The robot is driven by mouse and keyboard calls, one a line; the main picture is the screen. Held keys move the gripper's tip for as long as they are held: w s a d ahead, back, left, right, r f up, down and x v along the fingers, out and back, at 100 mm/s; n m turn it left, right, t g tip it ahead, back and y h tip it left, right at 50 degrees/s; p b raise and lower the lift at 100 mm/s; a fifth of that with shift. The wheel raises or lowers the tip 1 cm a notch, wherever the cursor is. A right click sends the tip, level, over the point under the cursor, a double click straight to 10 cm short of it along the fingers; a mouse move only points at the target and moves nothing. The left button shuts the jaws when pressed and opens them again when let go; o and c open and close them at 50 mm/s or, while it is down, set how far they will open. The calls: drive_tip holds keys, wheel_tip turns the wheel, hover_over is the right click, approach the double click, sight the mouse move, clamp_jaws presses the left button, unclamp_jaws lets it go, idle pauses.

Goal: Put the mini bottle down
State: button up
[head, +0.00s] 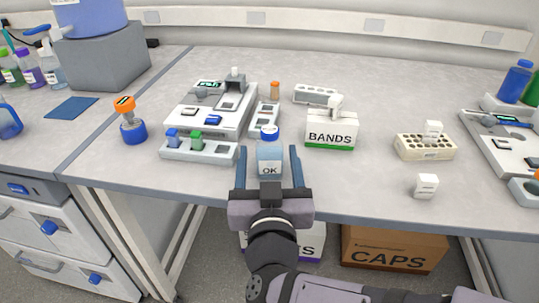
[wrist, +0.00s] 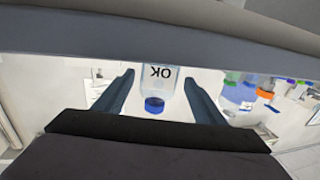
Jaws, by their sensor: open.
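The mini bottle (head: 269,157) is a small clear bottle with a blue cap and an "OK" label. In the head view it is upright at the front of the bench, close to the edge. My gripper (head: 267,152) is open, with one dark finger on each side of the bottle. The wrist view shows the bottle (wrist: 165,80) upside down between the spread fingers (wrist: 160,77), with a gap on both sides. The contact between its base and the bench is not clearly seen.
A white device (head: 212,108) and a small rack (head: 198,149) stand behind left. A "BANDS" box (head: 331,134) is behind right. A beige tube rack (head: 424,147) and a white block (head: 427,186) are further right. An orange-capped bottle (head: 133,129) stands left.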

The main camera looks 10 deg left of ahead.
drive_tip(key=shift+s+r, duration=0.2)
drive_tip(key=shift+s, duration=0.55)
drive_tip(key=shift+w+r+p, duration=0.15)
drive_tip(key=shift+w+p, duration=0.75)
drive_tip(key=shift+w, duration=0.05)
drive_tip(key=shift+w+a, duration=0.1)
drive_tip(key=shift+w+a+b, duration=0.2)
drive_tip(key=shift+w, duration=1.1)
drive_tip(key=shift+w+a+b, duration=0.15)
drive_tip(key=shift+w, duration=1.15)
drive_tip(key=c, duration=1.3)
